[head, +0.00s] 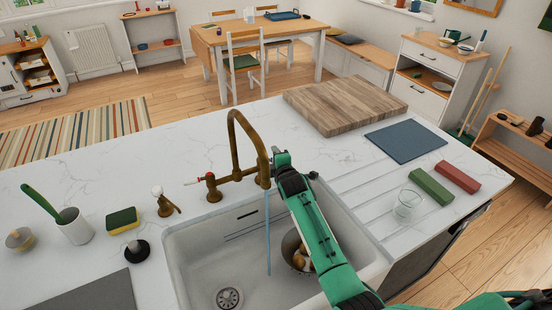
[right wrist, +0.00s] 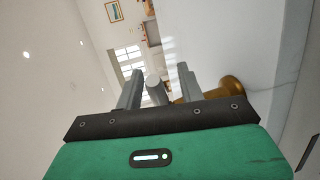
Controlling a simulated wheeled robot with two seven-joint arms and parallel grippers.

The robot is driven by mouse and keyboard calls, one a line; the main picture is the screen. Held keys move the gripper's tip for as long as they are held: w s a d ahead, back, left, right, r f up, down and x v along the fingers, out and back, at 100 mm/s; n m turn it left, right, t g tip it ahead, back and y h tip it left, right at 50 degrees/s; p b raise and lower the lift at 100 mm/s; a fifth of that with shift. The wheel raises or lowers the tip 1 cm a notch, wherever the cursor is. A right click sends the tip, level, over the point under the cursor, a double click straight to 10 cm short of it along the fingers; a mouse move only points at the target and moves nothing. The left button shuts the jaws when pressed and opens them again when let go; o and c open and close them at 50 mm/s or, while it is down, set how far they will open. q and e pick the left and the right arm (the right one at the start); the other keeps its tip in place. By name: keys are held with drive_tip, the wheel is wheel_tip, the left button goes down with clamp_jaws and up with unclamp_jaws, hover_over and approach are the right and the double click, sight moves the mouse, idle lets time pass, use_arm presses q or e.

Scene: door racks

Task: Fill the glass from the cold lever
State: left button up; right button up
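The brass tap (head: 239,140) stands at the back of the white sink (head: 185,255), and a thin stream of water (head: 268,235) falls from its spout into the basin. The red-marked lever (head: 207,180) is on its left. The cold lever's side is mostly hidden behind my right gripper (head: 282,163). In the right wrist view, a pale round-ended lever (right wrist: 155,88) stands between the fingers of this gripper (right wrist: 158,85), with gaps on both sides. The clear glass (head: 407,204) stands upright on the drainboard, away from the stream, and looks empty. My left gripper is out of view.
A green block (head: 430,187) and a red block (head: 457,177) lie beside the glass. Brownish items sit in a bowl (head: 289,246) in the sink, partly behind my right arm. A wooden board (head: 345,103) and blue mat (head: 405,141) lie behind. A sponge (head: 123,220) is at left.

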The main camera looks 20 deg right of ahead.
drive_tip(key=b+v, duration=0.3)
drive_tip(key=v, duration=1)
drive_tip(key=shift+s, duration=0.4)
